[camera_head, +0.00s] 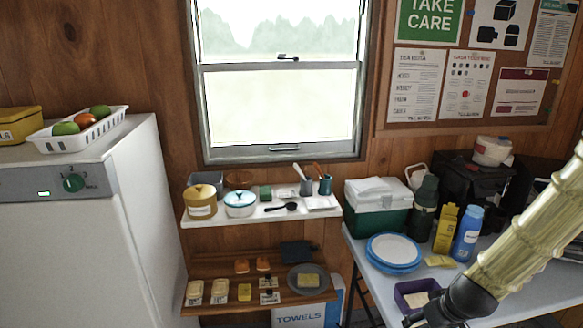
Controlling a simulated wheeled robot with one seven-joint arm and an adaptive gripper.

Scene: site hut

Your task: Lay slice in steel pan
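A dark grey round pan (319,291) sits on the low wooden shelf under the window, at its right end. A yellow, square, flat piece (308,280) lies in it; I cannot tell whether it is a slice. Pale slice-like pieces (194,291) and another yellow piece (244,292) lie at the left of the same shelf. My gripper (416,318) is at the bottom edge, right of centre, black and partly cut off, beside a purple tub (403,298) with pale contents on the table. Its fingertips are too unclear to tell whether it is open or holds anything.
The folding table (375,286) at right holds blue-rimmed plates (393,252), a green cool box (378,215), a flask (424,206) and a blue bottle (467,234). The white upper shelf (262,216) carries pots and utensils above the low shelf. A fridge (85,235) stands at left.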

